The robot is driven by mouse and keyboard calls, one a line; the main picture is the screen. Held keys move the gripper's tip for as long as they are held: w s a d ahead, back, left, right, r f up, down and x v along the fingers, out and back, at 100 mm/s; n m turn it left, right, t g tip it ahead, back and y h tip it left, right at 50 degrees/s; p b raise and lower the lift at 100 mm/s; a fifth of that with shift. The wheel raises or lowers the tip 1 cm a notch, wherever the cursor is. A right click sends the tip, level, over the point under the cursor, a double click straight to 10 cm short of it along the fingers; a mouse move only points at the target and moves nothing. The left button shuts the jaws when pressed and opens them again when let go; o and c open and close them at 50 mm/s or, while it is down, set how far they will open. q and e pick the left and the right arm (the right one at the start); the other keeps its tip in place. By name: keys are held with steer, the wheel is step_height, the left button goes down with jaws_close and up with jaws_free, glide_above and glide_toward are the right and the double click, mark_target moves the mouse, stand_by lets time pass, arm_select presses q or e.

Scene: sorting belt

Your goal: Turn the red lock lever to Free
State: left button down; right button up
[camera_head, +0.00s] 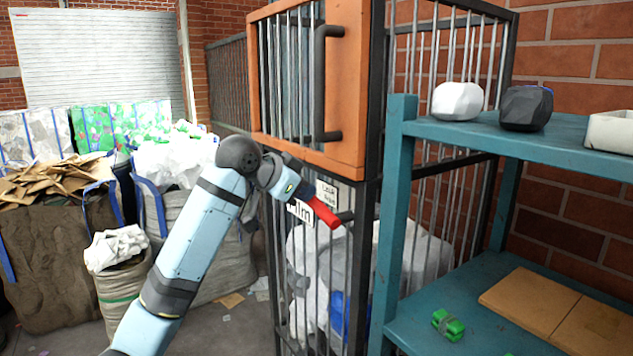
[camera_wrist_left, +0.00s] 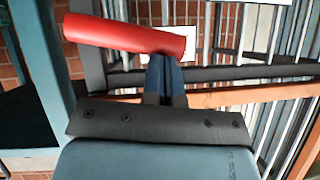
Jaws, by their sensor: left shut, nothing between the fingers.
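The red lock lever (camera_head: 323,212) is on the front of the barred cage, slanting down to the right in the head view. A small white label (camera_head: 327,193) is behind it; its lettering is too small to read surely. In the left wrist view the lever (camera_wrist_left: 125,36) is a thick red bar across the upper left. My left gripper (camera_head: 304,193) is at the lever, its dark fingers partly hidden. In the wrist view its fingers (camera_wrist_left: 164,72) are shut and empty, tips at the lever's lower edge; I cannot tell whether they touch. My right gripper is not in view.
The orange-framed barred door (camera_head: 346,90) with a black handle (camera_head: 320,80) is just above the lever. A teal shelf (camera_head: 402,200) stands close on the right. White bags (camera_head: 310,262) fill the cage. Sacks of cardboard (camera_head: 45,250) and plastic stand at left.

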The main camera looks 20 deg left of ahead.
arm_select(q)
steer(key=shift+w+a+f+n+g+h, duration=0.15)
steer(key=shift+a+f+n+g+h, duration=0.1)
steer(key=shift+f+n+h, duration=0.15)
steer(key=shift+w+a+f+n+g+h, duration=0.1)
steer(key=shift+w+f+n+g+h, duration=0.15)
steer(key=shift+f, duration=0.2)
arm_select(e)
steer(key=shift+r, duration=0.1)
arm_select(q)
steer(key=shift+s, duration=0.1)
